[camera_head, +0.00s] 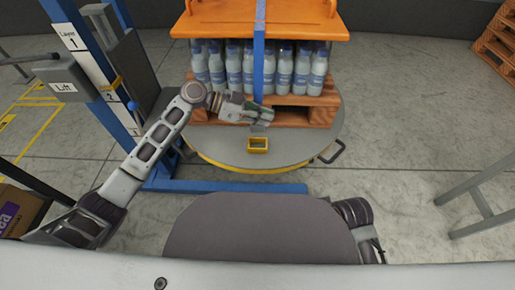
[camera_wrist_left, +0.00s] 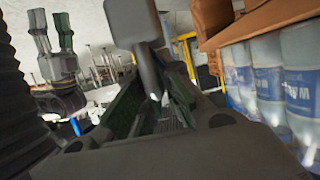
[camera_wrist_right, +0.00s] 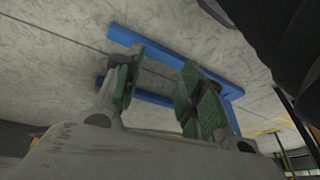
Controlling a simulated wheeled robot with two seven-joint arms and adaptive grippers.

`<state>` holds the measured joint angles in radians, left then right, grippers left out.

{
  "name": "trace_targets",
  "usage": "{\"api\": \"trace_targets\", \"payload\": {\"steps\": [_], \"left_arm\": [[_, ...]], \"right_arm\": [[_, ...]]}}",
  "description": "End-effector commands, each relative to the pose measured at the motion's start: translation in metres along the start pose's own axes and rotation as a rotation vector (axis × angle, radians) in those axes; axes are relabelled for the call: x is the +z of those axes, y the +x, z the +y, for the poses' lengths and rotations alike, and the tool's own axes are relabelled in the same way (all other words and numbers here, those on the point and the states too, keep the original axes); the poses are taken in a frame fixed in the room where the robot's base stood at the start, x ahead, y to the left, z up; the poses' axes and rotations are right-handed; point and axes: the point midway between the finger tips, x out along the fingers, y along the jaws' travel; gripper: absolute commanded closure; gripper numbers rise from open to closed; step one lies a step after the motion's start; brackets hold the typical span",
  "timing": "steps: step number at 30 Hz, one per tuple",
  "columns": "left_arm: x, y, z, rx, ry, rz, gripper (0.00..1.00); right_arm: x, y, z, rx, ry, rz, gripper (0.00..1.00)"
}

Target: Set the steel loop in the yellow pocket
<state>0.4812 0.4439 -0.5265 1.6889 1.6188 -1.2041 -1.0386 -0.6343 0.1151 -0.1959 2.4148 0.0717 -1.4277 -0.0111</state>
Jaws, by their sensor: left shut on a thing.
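The yellow pocket (camera_head: 258,150), a small open-topped box, sits on the front of the round grey turntable. My left gripper (camera_head: 262,115) is just above and behind it, in front of the pallet. It is shut on a grey metal piece, taken to be the steel loop (camera_wrist_left: 140,42), which rises between the green-padded fingers in the left wrist view. Its full outline is hidden there. In the head view a small grey part (camera_head: 260,127) hangs below the fingertips, apart from the pocket. My right gripper (camera_wrist_right: 158,90) is open and empty, with floor behind its fingers.
Several bottles (camera_head: 262,68) stand on a wooden pallet (camera_head: 318,112) under an orange board (camera_head: 262,22). A blue strap (camera_head: 259,60) runs down their front. A dark handle (camera_head: 334,153) sticks out at the turntable's right edge. A blue lift post (camera_head: 85,70) stands left.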

Motion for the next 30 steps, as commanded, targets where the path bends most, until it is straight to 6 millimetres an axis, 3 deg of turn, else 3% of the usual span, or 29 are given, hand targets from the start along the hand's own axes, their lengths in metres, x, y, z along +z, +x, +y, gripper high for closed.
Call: {"api": "trace_targets", "payload": {"steps": [8, 21, 30], "left_arm": [[0.004, 0.001, 0.000, -0.001, -0.001, 0.000, 1.00], [0.045, 0.019, 0.000, -0.002, -0.002, 0.000, 1.00], [0.046, 0.019, 0.000, -0.002, -0.001, 0.000, 1.00]], "right_arm": [[0.000, 0.003, 0.000, -0.002, 0.001, 0.003, 0.60], [0.002, 0.030, -0.004, -0.031, 0.010, 0.051, 0.60], [0.002, 0.033, -0.005, -0.033, 0.011, 0.056, 0.60]]}}
